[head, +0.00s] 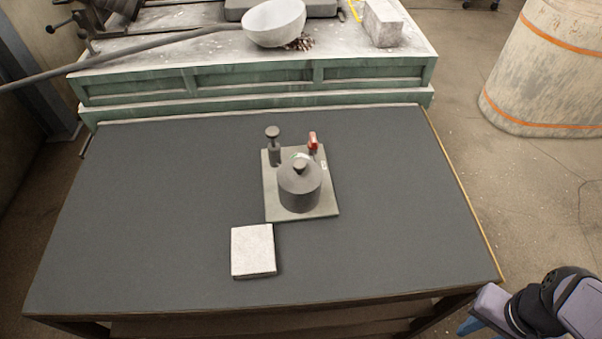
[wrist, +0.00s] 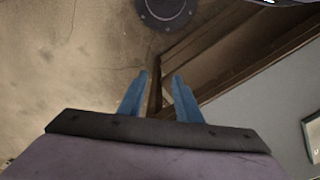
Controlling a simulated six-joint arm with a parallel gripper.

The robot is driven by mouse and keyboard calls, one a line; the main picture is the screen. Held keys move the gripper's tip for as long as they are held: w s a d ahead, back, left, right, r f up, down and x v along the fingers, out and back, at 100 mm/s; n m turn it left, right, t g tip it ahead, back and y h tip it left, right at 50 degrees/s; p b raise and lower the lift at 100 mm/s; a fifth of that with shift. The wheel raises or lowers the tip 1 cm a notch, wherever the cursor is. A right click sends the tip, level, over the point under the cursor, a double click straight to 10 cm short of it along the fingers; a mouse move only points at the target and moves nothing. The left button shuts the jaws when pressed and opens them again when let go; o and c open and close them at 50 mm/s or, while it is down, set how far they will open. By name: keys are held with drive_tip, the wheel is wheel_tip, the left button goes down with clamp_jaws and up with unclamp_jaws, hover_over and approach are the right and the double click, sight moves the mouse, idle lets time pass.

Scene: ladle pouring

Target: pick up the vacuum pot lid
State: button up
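The vacuum pot (head: 299,190) is a dark grey cylinder on a light grey-green base plate (head: 322,211) in the head view. Its lid (head: 300,170) sits on top, with a round knob in the middle. My gripper (wrist: 160,78) shows in the wrist view with two blue fingers apart and nothing between them. In the head view my arm is at the lower right, beyond the table's front right corner, far from the pot. The fingertips are mostly cut off there.
A dark post with a round cap (head: 273,146) and a red-handled valve (head: 313,142) stand behind the pot. A pale square block (head: 253,250) lies in front-left. The dark table (head: 400,230) is otherwise clear. A green bench (head: 250,82) with a ladle (head: 274,24) is behind.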

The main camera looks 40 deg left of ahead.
drive_tip(key=o, duration=0.3)
